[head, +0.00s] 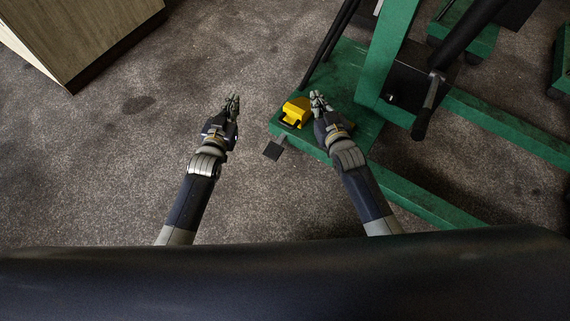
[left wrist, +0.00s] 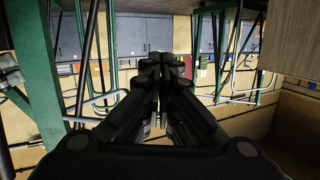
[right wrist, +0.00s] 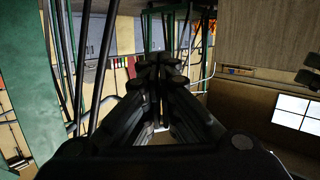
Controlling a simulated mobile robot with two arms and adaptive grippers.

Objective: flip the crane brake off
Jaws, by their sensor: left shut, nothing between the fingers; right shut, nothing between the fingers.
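The crane (head: 395,50) is a green steel frame standing on the floor at the right of the head view. A yellow block-like part (head: 297,111) with a dark bar at its front sits on the crane's green base plate; I cannot tell for sure that it is the brake. My right gripper (head: 319,98) is shut and empty, just right of the yellow part as seen from above. My left gripper (head: 233,102) is shut and empty over bare floor, left of the yellow part.
A wooden cabinet (head: 85,35) stands at the upper left. A black handle (head: 428,105) hangs from the crane on the right, and green legs (head: 500,125) run out along the floor to the right. The grey floor (head: 110,170) at the left is clear.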

